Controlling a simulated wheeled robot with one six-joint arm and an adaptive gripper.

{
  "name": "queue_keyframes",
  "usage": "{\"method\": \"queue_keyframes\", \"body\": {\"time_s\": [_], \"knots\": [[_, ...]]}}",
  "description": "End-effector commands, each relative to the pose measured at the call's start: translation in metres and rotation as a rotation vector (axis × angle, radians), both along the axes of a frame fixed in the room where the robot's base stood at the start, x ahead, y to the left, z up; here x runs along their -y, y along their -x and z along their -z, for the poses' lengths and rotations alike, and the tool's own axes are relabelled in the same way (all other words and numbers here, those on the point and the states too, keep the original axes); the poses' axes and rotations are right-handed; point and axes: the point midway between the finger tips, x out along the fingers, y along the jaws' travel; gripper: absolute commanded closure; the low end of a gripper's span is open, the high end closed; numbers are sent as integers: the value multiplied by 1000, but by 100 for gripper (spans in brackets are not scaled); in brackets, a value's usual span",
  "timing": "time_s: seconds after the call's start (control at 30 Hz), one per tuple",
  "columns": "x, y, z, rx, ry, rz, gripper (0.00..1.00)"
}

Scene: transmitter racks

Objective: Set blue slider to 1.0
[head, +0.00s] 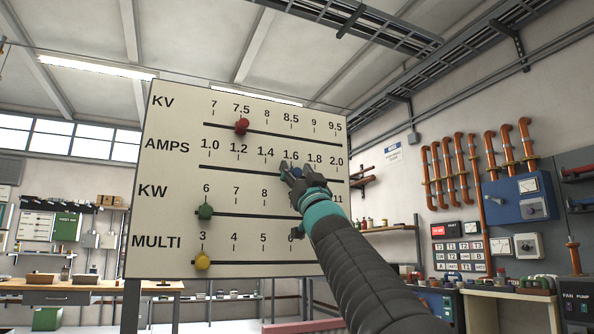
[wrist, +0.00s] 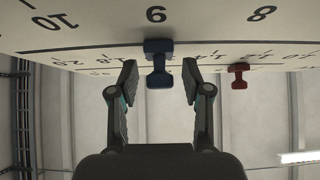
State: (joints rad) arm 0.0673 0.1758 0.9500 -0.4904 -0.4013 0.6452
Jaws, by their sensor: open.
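The blue slider (head: 297,172) sits on the AMPS scale of the white panel (head: 170,130), near the 1.6 mark; my gripper partly covers it in the head view. The AMPS scale's 1.0 label is at its left end in that view. In the wrist view, which shows the panel upside down, the blue slider (wrist: 158,62) stands between my two fingers. My gripper (wrist: 160,76) is open, with one finger on each side of the slider and a visible gap to each. My gripper (head: 302,175) is at the panel's face in the head view.
The red slider (head: 241,126) is on the KV row above, near 7.5; it also shows in the wrist view (wrist: 238,76). The green slider (head: 205,212) is at KW 6 and the yellow slider (head: 202,261) at MULTI 3. The AMPS track left of my gripper looks clear.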

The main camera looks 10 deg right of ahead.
Motion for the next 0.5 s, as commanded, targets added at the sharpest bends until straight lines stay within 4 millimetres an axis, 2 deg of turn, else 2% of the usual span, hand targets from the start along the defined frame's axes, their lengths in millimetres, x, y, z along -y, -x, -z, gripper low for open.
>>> {"method": "queue_keyframes", "body": {"time_s": [0.1, 0.13, 0.3, 0.5], "knots": [[0, 0, 0, 0, 0, 0, 51], [0, 0, 0, 0, 0, 0, 56], [0, 0, 0, 0, 0, 0, 99], [0, 0, 0, 0, 0, 0, 100]]}}
